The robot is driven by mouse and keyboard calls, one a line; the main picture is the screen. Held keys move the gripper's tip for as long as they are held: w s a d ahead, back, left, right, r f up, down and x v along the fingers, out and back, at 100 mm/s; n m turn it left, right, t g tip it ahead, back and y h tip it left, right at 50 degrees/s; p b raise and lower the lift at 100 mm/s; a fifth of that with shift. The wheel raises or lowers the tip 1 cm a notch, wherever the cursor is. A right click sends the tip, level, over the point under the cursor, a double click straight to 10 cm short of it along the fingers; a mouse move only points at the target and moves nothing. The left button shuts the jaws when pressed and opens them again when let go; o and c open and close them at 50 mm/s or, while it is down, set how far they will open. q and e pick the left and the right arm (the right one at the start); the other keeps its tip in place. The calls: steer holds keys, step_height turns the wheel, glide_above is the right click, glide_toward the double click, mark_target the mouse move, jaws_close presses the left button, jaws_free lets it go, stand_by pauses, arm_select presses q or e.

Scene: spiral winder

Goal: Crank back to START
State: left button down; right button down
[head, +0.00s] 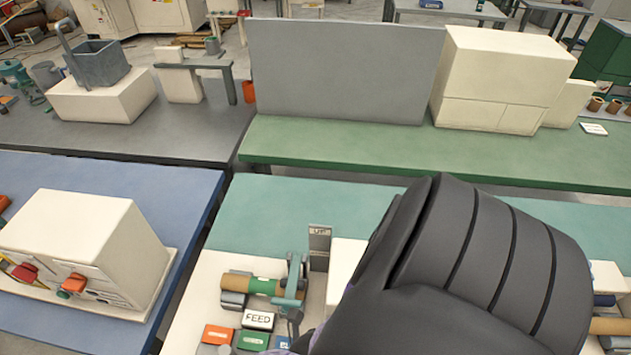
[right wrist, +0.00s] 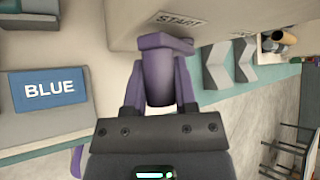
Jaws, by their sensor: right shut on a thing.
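In the right wrist view my right gripper (right wrist: 158,88) is shut on the purple crank handle (right wrist: 159,72), with a finger on each side of it. The crank's purple arm (right wrist: 166,42) lies at the far end of the handle, close to the START label (right wrist: 180,20) on the pale winder housing (right wrist: 120,22). I cannot tell whether the crank is exactly at the mark. In the head view my dark right arm covers the crank and much of the winder. My left gripper is not in view.
A FEED block (head: 258,320), an orange block (head: 218,335) and a green block (head: 252,340) sit by a brown tube with a green band (head: 264,286). A BLUE block (right wrist: 49,88) shows in the wrist view. A cream control box (head: 75,245) stands on the blue table at left.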

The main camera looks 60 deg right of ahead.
steer(key=shift+w+f+h+b, duration=0.15)
steer(key=shift+f+h+b, duration=0.25)
steer(key=shift+b, duration=0.3)
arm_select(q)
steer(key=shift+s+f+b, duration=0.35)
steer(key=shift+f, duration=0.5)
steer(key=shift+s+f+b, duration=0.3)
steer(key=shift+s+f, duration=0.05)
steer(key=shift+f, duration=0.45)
arm_select(e)
steer(key=shift+w+a+f+n+g, duration=0.1)
steer(key=shift+f+n+g, duration=0.05)
steer(key=shift+n+g, duration=0.4)
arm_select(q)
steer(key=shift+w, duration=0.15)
arm_select(e)
steer(key=shift+c, duration=2)
jaws_free()
